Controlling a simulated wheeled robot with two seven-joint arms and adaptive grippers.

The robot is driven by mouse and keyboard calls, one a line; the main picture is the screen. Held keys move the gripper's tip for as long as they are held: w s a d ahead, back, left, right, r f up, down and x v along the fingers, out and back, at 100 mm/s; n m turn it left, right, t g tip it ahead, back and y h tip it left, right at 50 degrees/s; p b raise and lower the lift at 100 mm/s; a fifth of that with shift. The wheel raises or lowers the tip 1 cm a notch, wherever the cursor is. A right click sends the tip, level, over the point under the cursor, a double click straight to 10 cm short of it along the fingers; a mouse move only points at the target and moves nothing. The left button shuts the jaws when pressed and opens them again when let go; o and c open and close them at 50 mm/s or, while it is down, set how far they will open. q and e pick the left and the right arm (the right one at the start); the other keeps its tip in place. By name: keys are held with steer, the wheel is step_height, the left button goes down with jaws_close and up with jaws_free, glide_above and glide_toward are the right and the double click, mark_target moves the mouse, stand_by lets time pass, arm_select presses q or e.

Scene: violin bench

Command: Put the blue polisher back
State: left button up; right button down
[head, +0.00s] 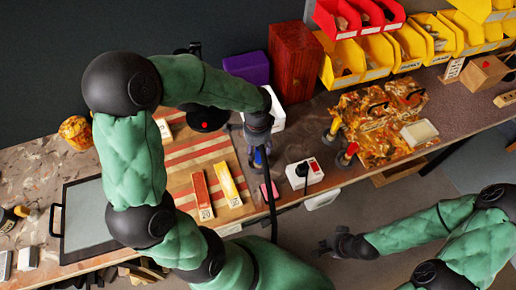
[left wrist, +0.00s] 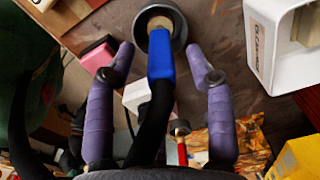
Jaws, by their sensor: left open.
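The blue polisher (left wrist: 161,58) shows between the two purple fingers of my left gripper (left wrist: 165,62) in the left wrist view. The fingers are spread, with a gap on both sides of the blue part. Its wooden end (left wrist: 160,23) sits within a grey round ring; I cannot tell if the ring is part of it. In the head view the blue polisher (head: 258,157) is just below my left gripper (head: 257,148), at the bench's front part, partly hidden by the fingers. My right gripper (head: 330,245) is low, in front of the bench, apart from everything; its jaw opening is unclear.
A white box with a black plug (head: 304,172) and a pink block (head: 269,191) are nearby. A red-handled tool (head: 348,153) and a blue-and-yellow one (head: 333,129) stand to the right. A white labelled bin (left wrist: 285,45) is close. Yellow bins (head: 343,62) stand at the back.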

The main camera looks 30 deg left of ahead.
arm_select(q)
step_height(320, 180, up, 11)
steer(key=p, duration=0.3)
steer(key=shift+p, duration=0.3)
steer(key=shift+c, duration=0.3)
stand_by(1.5)
